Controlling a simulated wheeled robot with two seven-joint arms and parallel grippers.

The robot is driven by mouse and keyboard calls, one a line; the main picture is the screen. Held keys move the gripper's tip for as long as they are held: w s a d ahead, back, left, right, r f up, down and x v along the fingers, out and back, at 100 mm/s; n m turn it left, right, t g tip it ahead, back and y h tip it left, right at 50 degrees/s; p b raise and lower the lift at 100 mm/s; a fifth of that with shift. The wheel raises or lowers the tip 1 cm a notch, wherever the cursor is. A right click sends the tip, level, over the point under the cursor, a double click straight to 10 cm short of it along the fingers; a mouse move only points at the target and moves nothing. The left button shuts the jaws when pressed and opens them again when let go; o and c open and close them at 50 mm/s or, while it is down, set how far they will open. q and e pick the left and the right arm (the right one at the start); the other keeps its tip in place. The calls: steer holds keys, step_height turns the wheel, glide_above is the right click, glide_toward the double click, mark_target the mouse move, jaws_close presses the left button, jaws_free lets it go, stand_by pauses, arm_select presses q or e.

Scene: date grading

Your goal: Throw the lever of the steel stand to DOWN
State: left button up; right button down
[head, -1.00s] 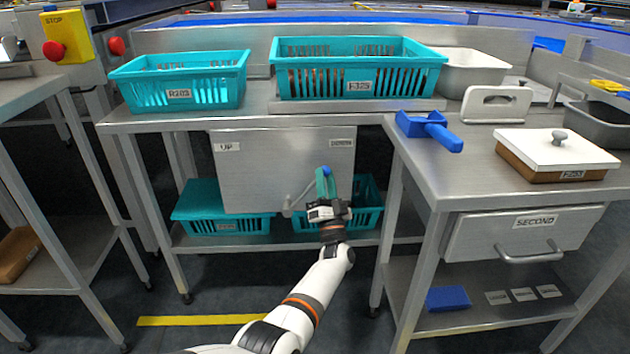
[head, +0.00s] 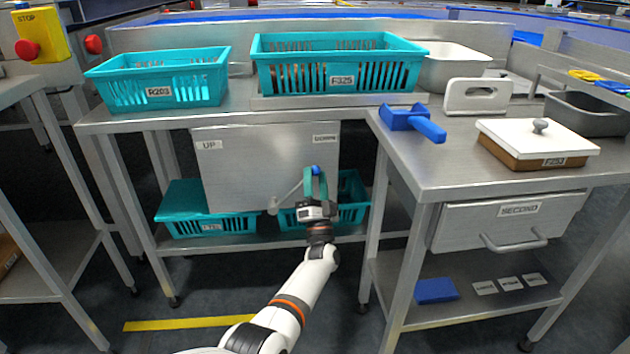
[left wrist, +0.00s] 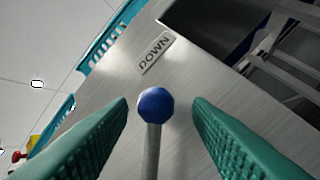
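The steel stand's panel (head: 250,165) carries an UP label (head: 208,145) at its left and a label at its right, which reads DOWN in the left wrist view (left wrist: 154,54). The lever (head: 290,193) slants up and right from its pivot at the panel's lower edge to a blue knob (head: 316,169), on the DOWN label's side. My left gripper (head: 316,182) is at the knob. In the left wrist view its teal fingers (left wrist: 160,110) are open on both sides of the blue knob (left wrist: 155,104), with gaps visible. My right gripper is not in view.
Teal baskets stand on the table above (head: 158,82) (head: 340,75) and on the shelf below (head: 210,225) (head: 350,215). At the right are a blue scoop (head: 410,120), a white-lidded box (head: 537,140) and a drawer (head: 510,220). A red stop button (head: 27,49) is at the far left.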

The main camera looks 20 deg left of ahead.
arm_select(q)
steer(key=p+v, duration=0.2)
steer(key=v, duration=1)
stand_by(0.4)
